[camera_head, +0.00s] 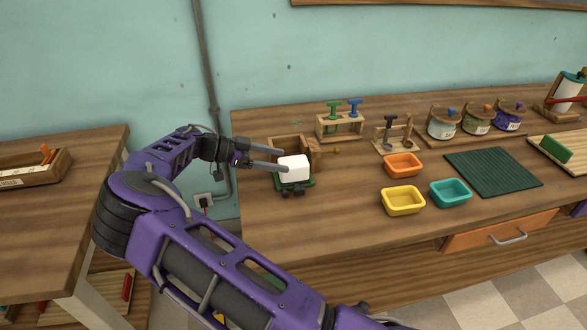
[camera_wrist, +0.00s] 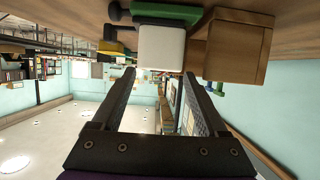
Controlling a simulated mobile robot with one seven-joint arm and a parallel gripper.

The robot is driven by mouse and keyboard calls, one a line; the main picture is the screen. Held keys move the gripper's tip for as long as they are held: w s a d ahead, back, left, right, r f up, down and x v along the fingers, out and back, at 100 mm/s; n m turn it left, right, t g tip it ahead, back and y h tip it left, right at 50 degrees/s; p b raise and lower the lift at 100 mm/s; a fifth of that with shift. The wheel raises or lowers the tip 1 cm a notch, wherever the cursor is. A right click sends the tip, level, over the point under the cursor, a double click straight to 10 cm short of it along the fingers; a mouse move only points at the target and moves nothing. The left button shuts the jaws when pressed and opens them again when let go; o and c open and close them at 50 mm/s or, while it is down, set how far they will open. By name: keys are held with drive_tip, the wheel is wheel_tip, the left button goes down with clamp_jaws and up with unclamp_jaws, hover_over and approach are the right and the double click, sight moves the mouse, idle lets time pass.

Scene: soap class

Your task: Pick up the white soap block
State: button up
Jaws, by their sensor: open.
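The white soap block (camera_head: 293,166) sits on a small green stand (camera_head: 308,184) with dark feet, near the left end of the workbench. My gripper (camera_head: 283,160) reaches in from the left, level with the block, its two fingers apart. In the wrist view the white block (camera_wrist: 161,48) shows at or just beyond the tips of the open gripper (camera_wrist: 160,76), roughly centred between them. I cannot tell whether a finger touches it. The underside of the block is hidden by the stand.
A wooden box (camera_head: 287,144) stands right behind the block; it also shows close beside the block in the wrist view (camera_wrist: 236,50). Orange (camera_head: 403,163), yellow (camera_head: 403,198) and teal (camera_head: 450,190) trays lie to the right. A stamp rack (camera_head: 340,125) stands behind. The bench front is clear.

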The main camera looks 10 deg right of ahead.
sight(291, 162)
drive_tip(key=x, duration=0.5)
drive_tip(key=shift+s+d+r, duration=0.1)
drive_tip(key=shift+c, duration=0.3)
clamp_jaws()
